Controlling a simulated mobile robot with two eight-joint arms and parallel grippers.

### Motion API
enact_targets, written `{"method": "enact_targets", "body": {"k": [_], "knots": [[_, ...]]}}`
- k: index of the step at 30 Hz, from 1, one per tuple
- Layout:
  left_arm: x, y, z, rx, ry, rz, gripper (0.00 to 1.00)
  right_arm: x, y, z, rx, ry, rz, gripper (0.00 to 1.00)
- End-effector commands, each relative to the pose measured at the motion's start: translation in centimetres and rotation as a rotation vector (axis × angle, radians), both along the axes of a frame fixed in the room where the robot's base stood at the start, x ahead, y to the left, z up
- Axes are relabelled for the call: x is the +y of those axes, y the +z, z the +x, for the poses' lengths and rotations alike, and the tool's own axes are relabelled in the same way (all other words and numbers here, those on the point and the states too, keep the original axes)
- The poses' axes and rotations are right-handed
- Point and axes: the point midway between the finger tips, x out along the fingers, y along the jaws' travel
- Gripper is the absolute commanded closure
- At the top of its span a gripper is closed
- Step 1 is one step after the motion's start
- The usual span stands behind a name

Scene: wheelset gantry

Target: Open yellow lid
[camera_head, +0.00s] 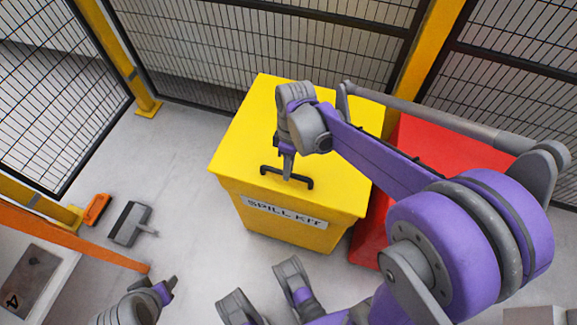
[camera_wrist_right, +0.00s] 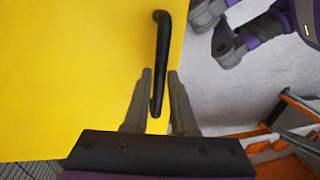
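The yellow bin marked SPILL KIT (camera_head: 285,232) stands on the floor, with its flat yellow lid (camera_head: 240,135) down. A black bar handle (camera_head: 299,180) is near the lid's front edge; it also shows in the right wrist view (camera_wrist_right: 163,40). My right gripper (camera_head: 287,172) points down at the handle. In the right wrist view, its two fingers (camera_wrist_right: 160,85) are apart, on either side of one end of the handle, with small gaps showing. My left gripper (camera_head: 165,288) is low at the left, away from the bin, and its fingers are too small to read.
A red bin (camera_head: 410,145) stands right beside the yellow one, partly behind my right arm. Mesh fencing (camera_head: 250,40) with yellow posts closes off the back. Floor left of the bin is mostly clear.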

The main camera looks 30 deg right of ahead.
Motion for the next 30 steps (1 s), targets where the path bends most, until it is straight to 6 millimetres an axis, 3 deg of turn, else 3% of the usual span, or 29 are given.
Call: {"method": "enact_targets", "body": {"k": [1, 3, 4, 30], "knots": [[0.0, 0.0, 0.0, 0.0, 0.0, 0.0, 0.5, 0.0, 0.0, 0.0, 0.0, 0.0, 0.0, 0.86], [0.0, 0.0, 0.0, 0.0, 0.0, 0.0, 0.5, 0.0, 0.0, 0.0, 0.0, 0.0, 0.0, 0.99], [0.0, 0.0, 0.0, 0.0, 0.0, 0.0, 0.5, 0.0, 0.01, 0.0, 0.0, 0.0, 0.0, 1.0], [0.0, 0.0, 0.0, 0.0, 0.0, 0.0, 0.5, -0.01, 0.01, -0.01, 0.0, 0.0, 0.0, 1.0]]}}
